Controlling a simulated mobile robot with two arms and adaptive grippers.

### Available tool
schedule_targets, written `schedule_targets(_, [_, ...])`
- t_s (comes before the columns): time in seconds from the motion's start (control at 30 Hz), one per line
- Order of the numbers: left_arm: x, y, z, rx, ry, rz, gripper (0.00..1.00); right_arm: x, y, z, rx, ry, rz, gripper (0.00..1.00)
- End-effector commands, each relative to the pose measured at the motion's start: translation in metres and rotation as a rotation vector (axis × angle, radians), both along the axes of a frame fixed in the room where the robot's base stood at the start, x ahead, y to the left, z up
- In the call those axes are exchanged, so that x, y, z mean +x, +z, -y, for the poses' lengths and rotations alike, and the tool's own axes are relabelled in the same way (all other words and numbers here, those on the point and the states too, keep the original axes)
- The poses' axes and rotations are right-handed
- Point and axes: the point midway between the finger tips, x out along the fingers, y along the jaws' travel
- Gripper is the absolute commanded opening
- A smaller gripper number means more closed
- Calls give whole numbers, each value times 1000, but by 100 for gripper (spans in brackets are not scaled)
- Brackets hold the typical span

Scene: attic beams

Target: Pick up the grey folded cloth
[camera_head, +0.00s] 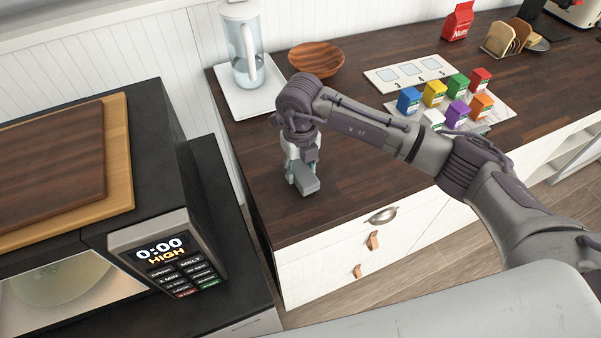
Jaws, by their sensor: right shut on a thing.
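My right gripper (303,178) points down over the left part of the dark wooden counter, below the white tray with the jug. It is shut on a small grey piece (309,187) that looks like the grey folded cloth. The gripper and wrist hide much of it, so its folds do not show clearly. I cannot tell whether it touches the counter. My left gripper is not in view.
A glass jug (245,50) stands on a white tray (232,94), with a wooden bowl (316,58) beside it. A microwave (165,250) with wooden boards on top is at left. The counter's front left is clear.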

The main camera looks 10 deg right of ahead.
Motion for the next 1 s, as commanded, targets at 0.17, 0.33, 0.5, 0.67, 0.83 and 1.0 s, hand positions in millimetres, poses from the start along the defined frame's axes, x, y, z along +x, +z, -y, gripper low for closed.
schedule_targets(0.17, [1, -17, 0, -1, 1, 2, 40, -6, 28, 3, 0, 3, 4, 18])
schedule_targets(0.33, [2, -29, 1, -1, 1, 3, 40, -46, 51, 15, 0, 4, 6, 18])
schedule_targets(0.5, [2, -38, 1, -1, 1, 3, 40, -80, 73, 25, 0, 3, 5, 18])
schedule_targets(0.67, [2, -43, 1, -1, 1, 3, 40, -100, 87, 31, 0, 1, 4, 18])
schedule_targets(0.83, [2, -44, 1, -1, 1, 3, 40, -110, 94, 34, -1, 1, 2, 18])
schedule_targets(1.0, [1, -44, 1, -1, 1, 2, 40, -112, 95, 35, -1, 1, 1, 18])
